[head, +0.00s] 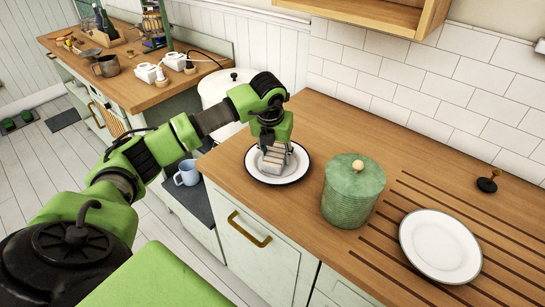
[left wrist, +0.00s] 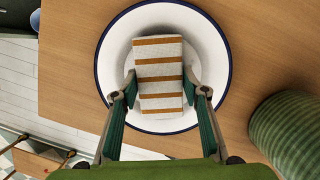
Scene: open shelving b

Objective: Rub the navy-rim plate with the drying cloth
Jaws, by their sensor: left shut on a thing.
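The navy-rim plate (head: 299,172) lies flat on the wooden counter, white with a thin dark rim. In the left wrist view the plate (left wrist: 113,45) fills the upper middle. The drying cloth (left wrist: 158,65), folded and white with orange-brown stripes, is over the plate's middle. It also shows in the head view (head: 272,161), partly hidden by my gripper. My left gripper (head: 275,150) points down over the plate, shut on the cloth, with one finger at each side of it in the left wrist view (left wrist: 160,93). I cannot tell how firmly the cloth touches the plate. My right gripper is out of view.
A green ribbed lidded canister (head: 350,196) stands close right of the plate. Another white plate (head: 440,246) lies on the grooved drainer. A blue mug (head: 187,173) sits lower, left of the counter. A white lidded pot (head: 226,84) stands behind my arm.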

